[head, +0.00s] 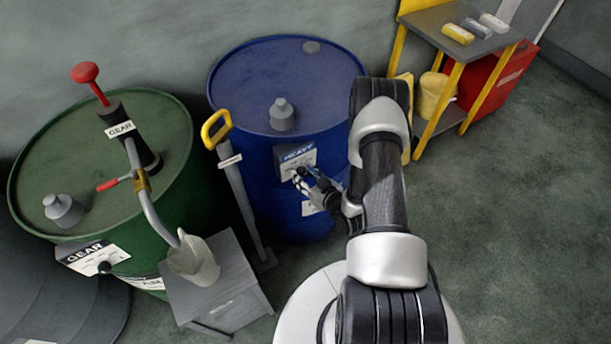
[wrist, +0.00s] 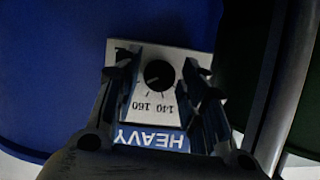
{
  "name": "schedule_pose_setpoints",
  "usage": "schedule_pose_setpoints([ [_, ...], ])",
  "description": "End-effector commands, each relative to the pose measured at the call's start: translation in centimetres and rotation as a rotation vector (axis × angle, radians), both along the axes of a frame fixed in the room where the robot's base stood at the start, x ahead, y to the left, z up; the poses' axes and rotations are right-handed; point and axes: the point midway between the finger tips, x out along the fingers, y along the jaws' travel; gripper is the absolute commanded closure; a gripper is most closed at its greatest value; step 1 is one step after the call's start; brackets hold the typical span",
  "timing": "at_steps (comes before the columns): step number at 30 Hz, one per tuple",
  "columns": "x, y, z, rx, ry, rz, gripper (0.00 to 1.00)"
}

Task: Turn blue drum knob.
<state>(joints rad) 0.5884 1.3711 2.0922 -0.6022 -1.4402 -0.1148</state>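The blue drum (head: 262,90) stands upright at the back centre, with a white and blue HEAVY label plate (head: 297,158) on its side. In the wrist view the plate (wrist: 160,120) appears upside down, with a round black knob (wrist: 158,74) and the numbers 140 and 160 beside it. My gripper (head: 302,180) is in front of the plate and hides part of it in the head view. In the wrist view my gripper (wrist: 158,70) is open, one finger on each side of the knob, with gaps between fingers and knob. How far the fingertips are from the plate is unclear.
A yellow-handled post (head: 228,160) stands just left of the blue drum. The green GEAR drum (head: 178,150) with a hand pump, and a jug (head: 193,260) on a grey stand (head: 222,295), are further left.

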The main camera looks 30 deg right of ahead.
Motion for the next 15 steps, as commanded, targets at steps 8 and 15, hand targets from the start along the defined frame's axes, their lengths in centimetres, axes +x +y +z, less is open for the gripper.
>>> schedule_pose_setpoints([
  [8, 0.03, 0.00, 0.01, 0.000, 0.000, 0.000, 0.83],
  [15, 0.04, 0.00, 0.02, -0.001, -0.001, 0.000, 0.95],
])
